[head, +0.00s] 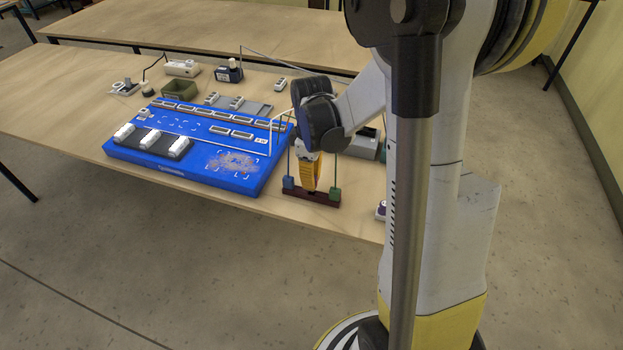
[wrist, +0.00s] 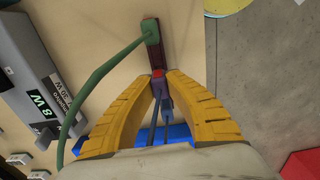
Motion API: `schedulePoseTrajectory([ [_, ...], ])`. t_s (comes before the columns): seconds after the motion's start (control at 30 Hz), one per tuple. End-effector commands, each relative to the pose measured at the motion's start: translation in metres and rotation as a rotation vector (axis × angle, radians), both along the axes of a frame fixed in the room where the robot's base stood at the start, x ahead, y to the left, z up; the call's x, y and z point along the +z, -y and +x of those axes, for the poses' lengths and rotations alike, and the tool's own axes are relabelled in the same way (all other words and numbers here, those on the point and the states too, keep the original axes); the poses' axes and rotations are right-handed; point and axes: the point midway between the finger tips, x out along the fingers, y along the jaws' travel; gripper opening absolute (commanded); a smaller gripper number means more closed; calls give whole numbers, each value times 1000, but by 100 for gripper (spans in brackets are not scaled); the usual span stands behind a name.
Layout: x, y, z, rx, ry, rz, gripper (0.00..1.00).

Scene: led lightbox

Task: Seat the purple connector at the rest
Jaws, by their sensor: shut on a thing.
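My gripper (head: 313,187) points down over the dark red rest (head: 325,201), its yellow fingers close above the middle of the bar. The rest (wrist: 153,54) extends beyond the fingertips there. A blue block (head: 288,184) and a green block (head: 334,197) stand on the rest at either side of the fingers, each with a cable rising. The green block (wrist: 150,27) also shows in the wrist view. Whether the connector touches the rest cannot be told.
A blue board (head: 200,175) with white modules lies left of the rest. The green cable (wrist: 92,80) loops close past the left finger. The table's front edge is near.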

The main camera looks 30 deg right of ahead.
Motion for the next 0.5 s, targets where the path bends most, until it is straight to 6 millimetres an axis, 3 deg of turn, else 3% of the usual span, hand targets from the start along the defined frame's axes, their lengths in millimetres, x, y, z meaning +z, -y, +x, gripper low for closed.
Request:
schedulePoseTrajectory([
  [0.5, -4, 0, 0, 0, 0, 0, 0],
])
